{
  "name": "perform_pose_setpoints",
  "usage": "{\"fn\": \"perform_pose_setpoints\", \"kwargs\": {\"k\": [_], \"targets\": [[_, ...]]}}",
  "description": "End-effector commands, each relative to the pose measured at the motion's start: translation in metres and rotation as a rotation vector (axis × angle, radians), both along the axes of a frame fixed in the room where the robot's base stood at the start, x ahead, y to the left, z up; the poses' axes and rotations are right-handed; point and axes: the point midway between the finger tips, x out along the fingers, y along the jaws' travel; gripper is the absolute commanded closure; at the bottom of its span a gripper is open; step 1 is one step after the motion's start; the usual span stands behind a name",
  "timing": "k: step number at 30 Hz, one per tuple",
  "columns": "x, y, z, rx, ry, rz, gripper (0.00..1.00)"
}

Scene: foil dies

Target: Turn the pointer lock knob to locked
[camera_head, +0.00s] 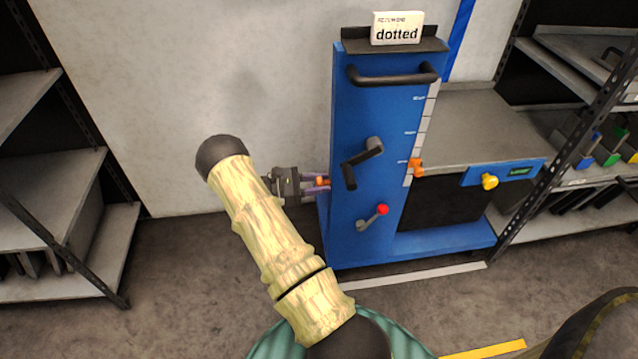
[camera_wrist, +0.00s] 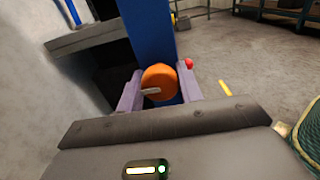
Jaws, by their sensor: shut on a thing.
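The knob is a round orange knob (camera_wrist: 162,76) on the blue column (camera_wrist: 148,28), with a pale bar-like mark pointing left in the wrist view. My gripper (camera_wrist: 160,88) has one purple finger on each side of it and is shut on it. In the head view my gripper (camera_head: 322,187) reaches the left side of the blue column (camera_head: 352,115), and only a little of the orange knob (camera_head: 323,181) shows between the fingers. I cannot read any locked or unlocked marking by the knob.
The column's front carries a black handle (camera_head: 392,75), a dark crank (camera_head: 362,160) and a red-tipped lever (camera_head: 374,217). An orange pointer (camera_head: 416,168) sits on the scale at its right edge. A yellow knob (camera_head: 489,182) is further right. Shelves stand on both sides; floor is open at left.

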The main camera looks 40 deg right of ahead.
Motion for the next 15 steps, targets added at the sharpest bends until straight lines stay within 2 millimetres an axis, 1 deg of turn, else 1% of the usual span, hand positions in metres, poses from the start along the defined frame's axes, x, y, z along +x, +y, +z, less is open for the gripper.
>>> {"fn": "perform_pose_setpoints", "kwargs": {"k": [8,15], "targets": [[0.0003,0.0004,-0.0001,-0.021,-0.034,0.001,0.87],[0.0009,0.0006,0.0001,-0.081,-0.132,0.003,0.87]]}}
